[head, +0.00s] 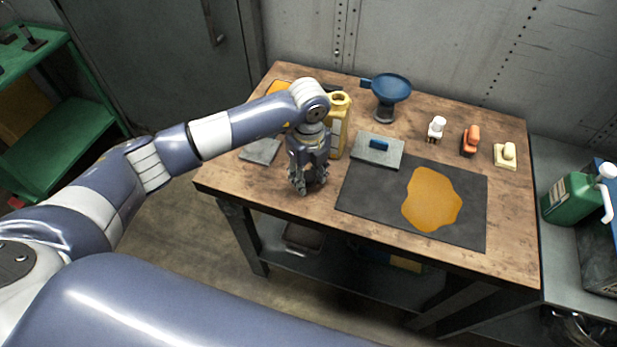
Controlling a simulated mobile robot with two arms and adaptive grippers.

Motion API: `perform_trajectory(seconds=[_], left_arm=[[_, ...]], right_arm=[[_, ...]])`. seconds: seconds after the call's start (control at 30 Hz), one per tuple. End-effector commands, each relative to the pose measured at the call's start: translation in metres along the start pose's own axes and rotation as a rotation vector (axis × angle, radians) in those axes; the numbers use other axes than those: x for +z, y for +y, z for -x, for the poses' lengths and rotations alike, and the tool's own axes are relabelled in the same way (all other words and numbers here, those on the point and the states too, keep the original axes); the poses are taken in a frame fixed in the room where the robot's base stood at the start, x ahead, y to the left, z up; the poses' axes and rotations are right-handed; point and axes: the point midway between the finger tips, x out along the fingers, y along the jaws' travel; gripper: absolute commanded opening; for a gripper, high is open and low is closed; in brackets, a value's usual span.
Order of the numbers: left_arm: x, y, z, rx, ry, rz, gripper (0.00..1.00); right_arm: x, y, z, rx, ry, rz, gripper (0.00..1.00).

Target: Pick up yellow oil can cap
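A yellow oil can (338,135) stands upright on the wooden table, partly behind my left arm's wrist. Its round neck at the top looks open, with no cap on it. I cannot make out a separate yellow cap; it may be hidden behind or under my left gripper. My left gripper (305,187) points down close above the table's left front part, in front of the can and left of the dark mat. Its fingers are small and dark, and I cannot tell whether they are open or hold anything. My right gripper is not in view.
A dark mat (370,195) with an orange spill (432,199) covers the table's middle front. A grey plate with a blue handle (378,147) and a blue funnel (390,88) are behind it. Several small brushes (470,139) stand back right. A green jug (572,198) is farther right.

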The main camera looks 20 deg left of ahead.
Motion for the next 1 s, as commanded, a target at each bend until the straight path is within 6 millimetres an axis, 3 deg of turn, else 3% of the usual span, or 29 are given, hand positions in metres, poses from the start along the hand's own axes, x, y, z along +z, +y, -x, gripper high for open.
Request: perform_trajectory(seconds=[0.53, 0.67, 0.8, 1.0], left_arm=[[0.000, -0.001, 0.004, -0.002, 0.000, -0.001, 0.17], [0.001, -0.001, 0.014, -0.003, -0.001, -0.001, 0.17], [0.001, -0.001, 0.036, -0.006, -0.003, -0.001, 0.17], [-0.028, 0.027, 0.036, -0.001, 0.000, -0.005, 0.17]], right_arm=[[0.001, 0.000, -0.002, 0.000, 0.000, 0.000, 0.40], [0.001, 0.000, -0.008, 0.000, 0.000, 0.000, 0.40], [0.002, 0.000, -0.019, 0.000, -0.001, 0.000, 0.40], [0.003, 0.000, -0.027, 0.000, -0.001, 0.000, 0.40]])
